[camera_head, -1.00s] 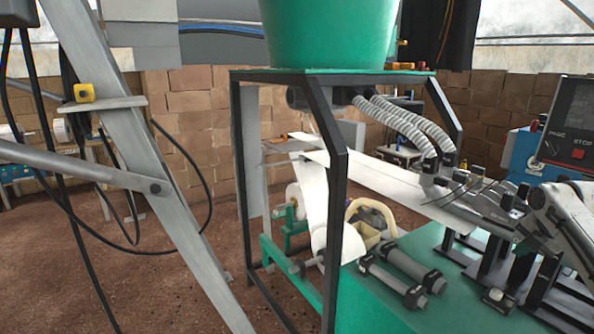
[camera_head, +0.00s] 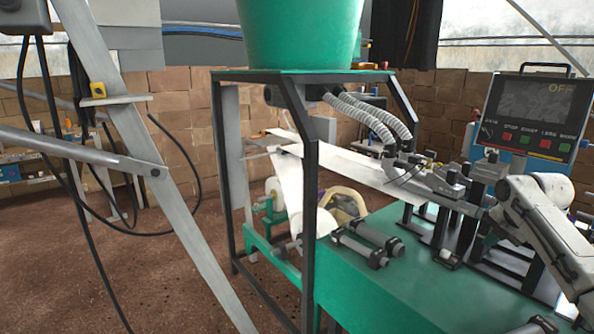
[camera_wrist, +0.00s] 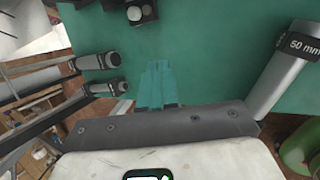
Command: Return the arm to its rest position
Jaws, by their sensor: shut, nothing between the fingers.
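My arm shows in the head view as a pale, bent pair of links (camera_head: 545,225) at the right, over the green machine table (camera_head: 365,290). In the wrist view my gripper (camera_wrist: 158,75) is a pair of teal fingers, closed together with nothing between them. The fingers stand above the green table surface (camera_wrist: 215,50). A dark grey bar with screws and the white hand body lie below them in the picture. My gripper cannot be made out in the head view.
Grey rollers (camera_head: 368,242) lie on the table. The wrist view shows a grey cylinder marked "50 mm" (camera_wrist: 280,80) at right. A control panel (camera_head: 530,115) reading "OFF" stands behind the arm. A black frame (camera_head: 310,200) carries a green tub (camera_head: 300,30). Brown floor (camera_head: 130,270) is open at left.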

